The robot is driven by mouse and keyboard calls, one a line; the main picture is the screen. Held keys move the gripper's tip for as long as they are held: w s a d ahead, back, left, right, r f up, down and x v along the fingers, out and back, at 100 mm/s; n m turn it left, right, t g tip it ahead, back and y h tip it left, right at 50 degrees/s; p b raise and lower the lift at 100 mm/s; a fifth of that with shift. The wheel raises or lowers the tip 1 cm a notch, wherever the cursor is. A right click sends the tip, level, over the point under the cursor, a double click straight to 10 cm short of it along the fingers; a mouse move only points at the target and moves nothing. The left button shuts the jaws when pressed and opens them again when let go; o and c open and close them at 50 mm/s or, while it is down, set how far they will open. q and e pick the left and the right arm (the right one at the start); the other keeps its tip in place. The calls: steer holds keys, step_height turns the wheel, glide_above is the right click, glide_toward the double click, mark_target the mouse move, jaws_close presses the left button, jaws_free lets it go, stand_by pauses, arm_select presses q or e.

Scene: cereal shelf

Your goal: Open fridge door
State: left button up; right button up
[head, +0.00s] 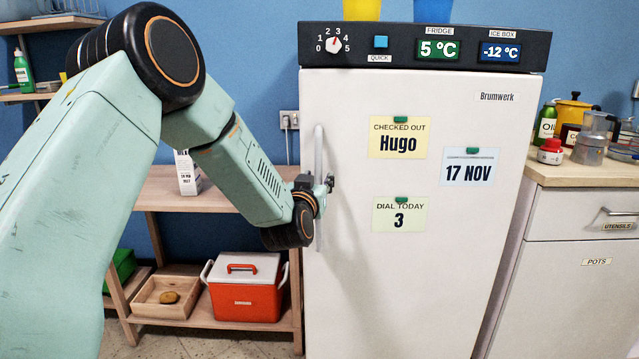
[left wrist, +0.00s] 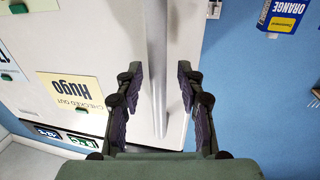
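The white fridge (head: 430,270) stands in the middle of the head view, and its door looks shut. A vertical grey bar handle (head: 319,150) runs along the door's left edge. My left gripper (head: 326,184) is at the handle, about halfway along it. In the left wrist view the open fingers (left wrist: 160,97) stand on either side of the handle (left wrist: 156,45), with visible gaps to it. Whether the handle lies deep between the fingertips is hard to tell. My right gripper is in neither view.
A wooden shelf (head: 225,200) left of the fridge holds a carton, a red cool box (head: 245,300) and a wooden tray (head: 150,310). A counter (head: 590,174) with jars and pots stands right. Notes (head: 398,137) hang on the door.

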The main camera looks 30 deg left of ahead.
arm_select(q)
steer(key=shift+w, duration=0.3)
steer(key=shift+r, duration=0.25)
steer(key=shift+w+a+f, duration=0.1)
steer(key=shift+f, duration=0.05)
steer(key=c, duration=0.6)
jaws_close()
